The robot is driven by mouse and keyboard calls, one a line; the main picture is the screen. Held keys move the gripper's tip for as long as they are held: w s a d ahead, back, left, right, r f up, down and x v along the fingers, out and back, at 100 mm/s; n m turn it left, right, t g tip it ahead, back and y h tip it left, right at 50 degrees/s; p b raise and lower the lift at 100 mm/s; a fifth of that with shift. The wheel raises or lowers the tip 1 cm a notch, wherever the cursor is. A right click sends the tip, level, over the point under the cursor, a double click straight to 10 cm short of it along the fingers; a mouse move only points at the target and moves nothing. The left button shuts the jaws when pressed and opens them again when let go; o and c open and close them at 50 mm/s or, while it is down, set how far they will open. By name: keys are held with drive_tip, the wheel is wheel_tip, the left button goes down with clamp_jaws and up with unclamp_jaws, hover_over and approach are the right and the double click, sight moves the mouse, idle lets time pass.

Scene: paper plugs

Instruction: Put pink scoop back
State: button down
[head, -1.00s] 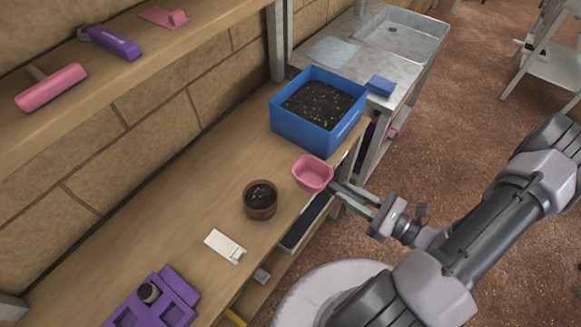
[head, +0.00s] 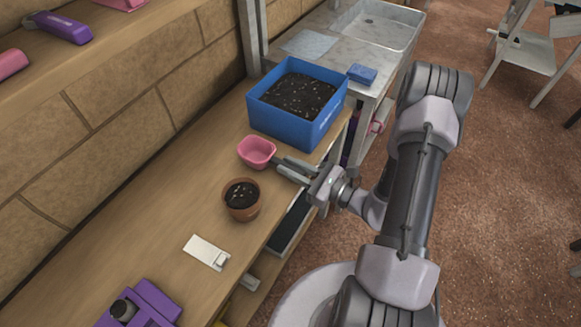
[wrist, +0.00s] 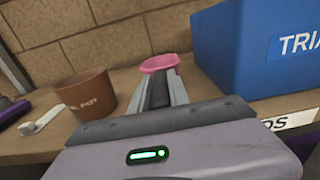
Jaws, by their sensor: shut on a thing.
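The pink scoop (head: 257,151) is a small pink cup-like scoop at the bench's front part, between the blue bin and the terracotta pot. My gripper (head: 282,166) reaches in from the right and is shut on the scoop's handle side. In the wrist view the pink scoop (wrist: 160,63) shows just beyond the closed fingers (wrist: 157,85). The fingers hide its handle. I cannot tell whether the scoop touches the bench top or is just above it.
A blue bin of dark soil (head: 262,113) stands close behind the scoop. A soil-filled terracotta pot (head: 241,211) stands in front. A white tag (head: 206,252) and a purple tray (head: 165,302) lie nearer. A blue sponge (head: 362,74) sits by the sink. A shelf with tools runs upper left.

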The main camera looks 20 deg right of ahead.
drive_tip(key=c, duration=1.3)
unclamp_jaws()
drive_tip(key=shift+f, duration=0.1)
drive_tip(key=shift+o, duration=0.2)
drive_tip(key=shift+r+p, duration=0.3)
drive_tip(key=p+v, duration=0.3)
drive_tip(key=v, duration=0.9)
drive_tip(key=s+a+r+n+g, duration=0.4)
drive_tip(key=a+r+n+g, duration=0.95)
drive_tip(key=n, duration=0.25)
drive_tip(key=s+a+r+n+t+h, duration=0.1)
drive_tip(key=s+r+n+t+h, duration=0.1)
drive_tip(key=r+n+h, duration=0.2)
drive_tip(key=s+a+r+n+t+h, duration=0.1)
drive_tip(key=s+r+n+t+h, duration=0.1)
drive_tip(key=r+n+h, duration=0.2)
wheel_tip(320, 180, up, 4)
drive_tip(key=shift+a+f+h, duration=0.15)
drive_tip(key=shift+a+h, duration=0.15)
drive_tip(key=shift+a, duration=0.05)
